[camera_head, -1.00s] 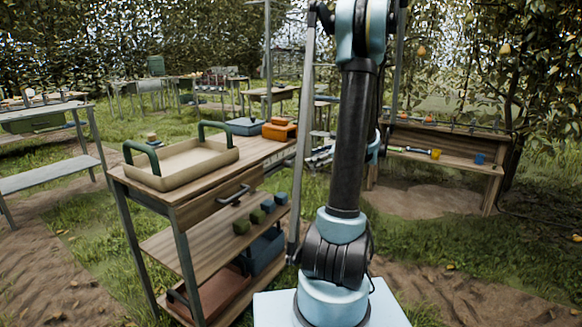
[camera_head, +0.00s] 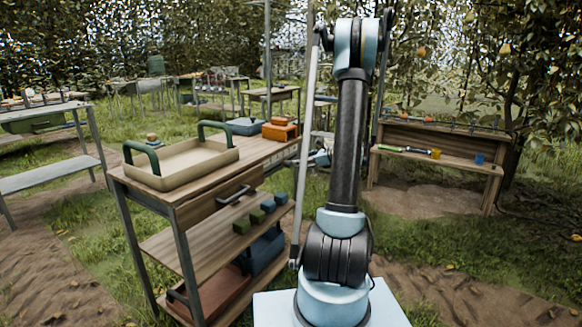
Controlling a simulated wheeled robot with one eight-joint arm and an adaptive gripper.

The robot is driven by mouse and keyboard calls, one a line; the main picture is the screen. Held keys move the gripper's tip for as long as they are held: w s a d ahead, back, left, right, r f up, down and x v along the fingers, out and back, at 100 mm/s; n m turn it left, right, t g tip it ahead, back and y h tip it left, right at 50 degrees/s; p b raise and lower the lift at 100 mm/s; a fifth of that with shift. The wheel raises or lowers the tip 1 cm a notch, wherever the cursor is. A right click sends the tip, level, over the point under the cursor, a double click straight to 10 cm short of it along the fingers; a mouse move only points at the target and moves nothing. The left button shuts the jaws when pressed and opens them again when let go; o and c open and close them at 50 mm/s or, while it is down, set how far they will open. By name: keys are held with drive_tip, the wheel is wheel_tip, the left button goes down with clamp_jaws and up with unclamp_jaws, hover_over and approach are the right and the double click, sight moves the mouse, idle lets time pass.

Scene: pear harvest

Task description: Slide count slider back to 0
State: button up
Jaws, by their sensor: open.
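I cannot make out a count slider in this view; it is too small to tell or hidden. My arm (camera_head: 345,140) rises from its base at the lower middle and bends at the top. My gripper is not clearly visible; the upper link hides what lies behind it. A small pale blue part (camera_head: 320,158) shows just left of that link, and I cannot tell what it is.
A wooden cart (camera_head: 262,153) on the left holds a beige tray (camera_head: 180,178) with green handles and an orange box (camera_head: 281,131). Grass lies between.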

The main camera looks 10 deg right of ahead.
sight(291, 164)
drive_tip(key=x, duration=0.7)
drive_tip(key=shift+w+f, duration=0.1)
drive_tip(key=shift+w, duration=0.05)
drive_tip(key=shift+a, duration=0.1)
clamp_jaws()
